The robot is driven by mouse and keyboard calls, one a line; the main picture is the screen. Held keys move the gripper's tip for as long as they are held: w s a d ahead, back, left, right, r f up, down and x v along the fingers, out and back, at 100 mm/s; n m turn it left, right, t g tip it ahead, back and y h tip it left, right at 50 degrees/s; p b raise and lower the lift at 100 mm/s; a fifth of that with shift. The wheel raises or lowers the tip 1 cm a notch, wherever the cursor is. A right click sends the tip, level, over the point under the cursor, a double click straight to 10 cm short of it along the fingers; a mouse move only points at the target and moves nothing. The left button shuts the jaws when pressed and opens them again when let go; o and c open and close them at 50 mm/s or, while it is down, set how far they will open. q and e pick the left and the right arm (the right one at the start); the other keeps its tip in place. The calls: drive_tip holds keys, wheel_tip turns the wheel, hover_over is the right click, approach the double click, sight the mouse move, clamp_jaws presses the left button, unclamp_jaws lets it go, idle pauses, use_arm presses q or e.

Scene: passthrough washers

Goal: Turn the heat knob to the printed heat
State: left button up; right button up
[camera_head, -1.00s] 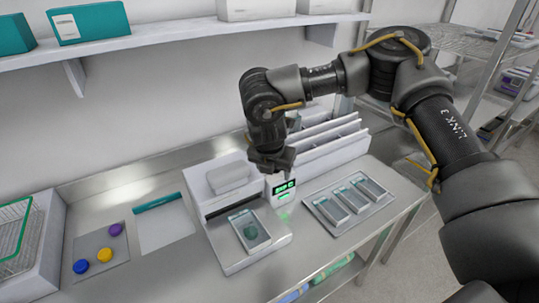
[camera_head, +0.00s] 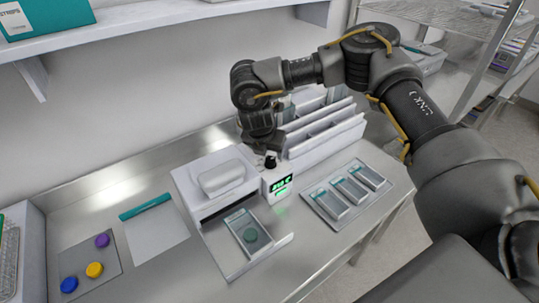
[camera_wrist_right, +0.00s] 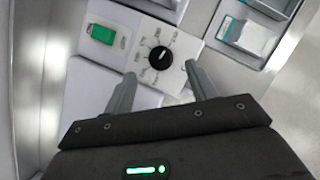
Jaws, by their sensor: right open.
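The heat knob (camera_wrist_right: 159,57) is a black round dial with a white pointer line, ringed by printed marks too small to read, on top of the machine's white control box. In the head view the right gripper (camera_head: 264,143) is above and behind the knob. My left gripper is not in view.
The white machine (camera_head: 190,185) has a pulled-out tray with a pouch (camera_head: 240,225) in it. A tray (camera_head: 320,205) of several pouches lies to the right, and white dividers (camera_head: 325,130) stand behind. Coloured pucks (camera_head: 94,270) lie on a mat at left.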

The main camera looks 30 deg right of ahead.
sight(270, 159)
drive_tip(key=p+x, duration=0.1)
drive_tip(key=x, duration=0.2)
drive_tip(key=shift+w+d+f, duration=0.1)
drive_tip(key=shift+d+f, duration=0.1)
drive_tip(key=shift+f, duration=0.4)
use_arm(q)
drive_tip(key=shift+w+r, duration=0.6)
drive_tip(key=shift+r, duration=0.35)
use_arm(e)
drive_tip(key=shift+w+d+f, duration=0.1)
drive_tip(key=shift+w+f, duration=0.05)
drive_tip(key=shift+f, duration=0.15)
drive_tip(key=c, duration=1)
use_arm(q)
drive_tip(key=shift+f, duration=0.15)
